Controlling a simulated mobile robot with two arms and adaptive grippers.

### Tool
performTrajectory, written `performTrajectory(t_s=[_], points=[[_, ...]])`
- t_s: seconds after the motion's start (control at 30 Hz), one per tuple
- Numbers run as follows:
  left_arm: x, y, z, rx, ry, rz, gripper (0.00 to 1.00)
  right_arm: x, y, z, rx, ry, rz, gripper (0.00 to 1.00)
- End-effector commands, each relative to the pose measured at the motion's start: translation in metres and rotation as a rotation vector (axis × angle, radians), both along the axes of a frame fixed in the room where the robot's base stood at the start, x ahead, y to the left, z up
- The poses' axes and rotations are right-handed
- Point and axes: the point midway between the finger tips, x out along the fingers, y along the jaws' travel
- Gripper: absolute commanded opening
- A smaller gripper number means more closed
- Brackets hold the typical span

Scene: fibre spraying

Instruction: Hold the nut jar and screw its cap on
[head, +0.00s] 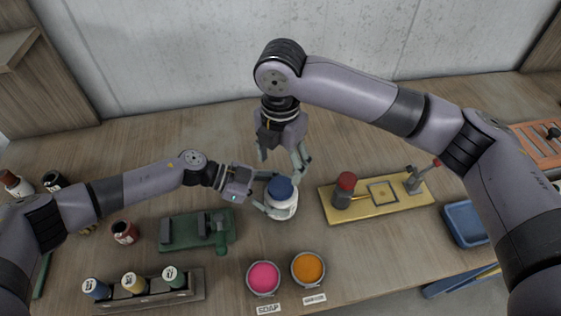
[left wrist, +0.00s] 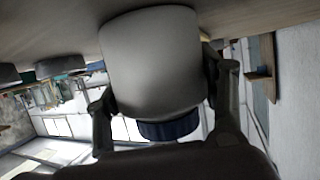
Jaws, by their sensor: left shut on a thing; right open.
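The nut jar (head: 283,209) is white and stands upright on the table near the middle of the head view. Its blue cap (head: 280,187) sits on top; I cannot tell how tightly it is seated. My left gripper (head: 266,193) reaches in from the left and is shut around the jar's side. The left wrist view shows the pale jar body (left wrist: 152,65) between both fingers, with the dark blue cap (left wrist: 168,129) at its lower end in that picture. My right gripper (head: 284,160) is open and empty, pointing down just behind the cap, apart from it.
A yellow fixture board (head: 400,197) with a red-topped post stands to the right. A green fixture (head: 185,230) is at left. Pink (head: 263,277) and orange (head: 308,268) pots stand in front. A blue tray (head: 463,222) lies at far right. A spool rack (head: 185,296) is front left.

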Motion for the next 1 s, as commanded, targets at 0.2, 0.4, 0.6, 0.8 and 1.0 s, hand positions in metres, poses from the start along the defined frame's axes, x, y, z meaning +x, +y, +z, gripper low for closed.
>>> performTrajectory(t_s=[0.2,0.4,0.6,0.8,1.0], points=[[0.0,0.0,0.0,0.0,0.001,-0.001,0.0,0.0,0.0,-0.007,0.0,0.0,-0.002,0.65],[0.0,0.0,0.0,0.0,0.001,-0.001,0.0,0.0,0.0,-0.036,-0.001,0.002,-0.002,0.65],[0.0,0.0,0.0,0.0,0.001,-0.001,0.0,0.0,0.0,-0.065,0.0,0.001,-0.003,0.65],[0.0,0.0,0.0,0.0,0.001,0.0,0.0,0.0,0.0,-0.079,0.001,-0.001,-0.003,0.65],[0.0,0.0,0.0,0.0,0.001,0.0,0.0,0.0,0.0,-0.081,0.0,-0.001,-0.003,0.65]])
